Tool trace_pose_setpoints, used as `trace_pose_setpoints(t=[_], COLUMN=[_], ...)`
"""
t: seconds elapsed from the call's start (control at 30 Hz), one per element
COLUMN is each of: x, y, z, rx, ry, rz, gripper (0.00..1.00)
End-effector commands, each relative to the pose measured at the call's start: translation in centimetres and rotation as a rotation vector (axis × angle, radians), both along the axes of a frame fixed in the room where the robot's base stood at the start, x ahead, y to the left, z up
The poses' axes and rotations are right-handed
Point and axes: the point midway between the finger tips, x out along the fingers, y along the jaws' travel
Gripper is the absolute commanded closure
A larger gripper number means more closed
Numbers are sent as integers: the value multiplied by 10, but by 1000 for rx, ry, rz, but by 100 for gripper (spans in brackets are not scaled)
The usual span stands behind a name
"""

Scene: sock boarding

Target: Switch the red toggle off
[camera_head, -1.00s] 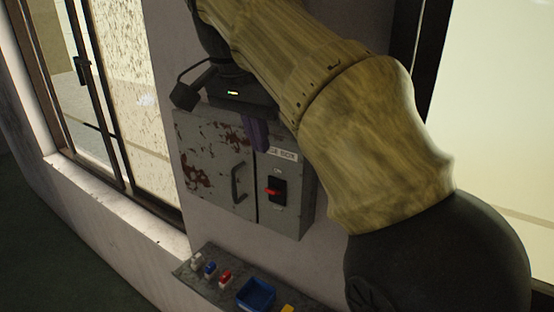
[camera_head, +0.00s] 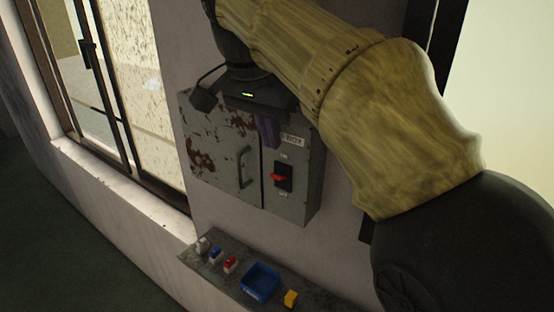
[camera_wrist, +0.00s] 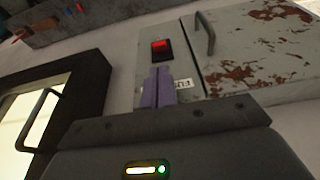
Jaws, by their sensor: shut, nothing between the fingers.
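The red toggle (camera_head: 279,177) sits on a black switch plate on the right part of a grey, rust-stained wall box (camera_head: 222,150). In the wrist view the red toggle (camera_wrist: 159,45) shows just beyond my fingertips, on its black plate. My gripper (camera_head: 268,132) has purple fingers, shut and empty, in front of the box above the toggle. In the wrist view my gripper (camera_wrist: 157,72) points at the switch plate and partly covers the box label (camera_wrist: 182,84). A gap between fingers and toggle seems to remain; contact cannot be told.
A shelf (camera_head: 222,276) below the box holds small white, blue and red items, a blue bin (camera_head: 260,281) and a yellow item (camera_head: 291,298). The box has a dark handle (camera_head: 244,167) left of the toggle. A window (camera_head: 120,90) is at left.

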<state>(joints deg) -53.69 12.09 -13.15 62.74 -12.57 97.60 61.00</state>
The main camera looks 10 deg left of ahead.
Motion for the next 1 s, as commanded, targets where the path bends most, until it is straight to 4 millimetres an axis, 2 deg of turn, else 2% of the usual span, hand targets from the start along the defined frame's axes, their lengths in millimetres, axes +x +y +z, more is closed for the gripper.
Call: trace_pose_setpoints(t=[0.3,0.5,1.0], x=[10,15,17], y=[-5,-7,-7], z=[-38,-56,-60], rx=[0,-1,0], ry=[2,1,-2], rz=[1,1,0], gripper=[100,100,100])
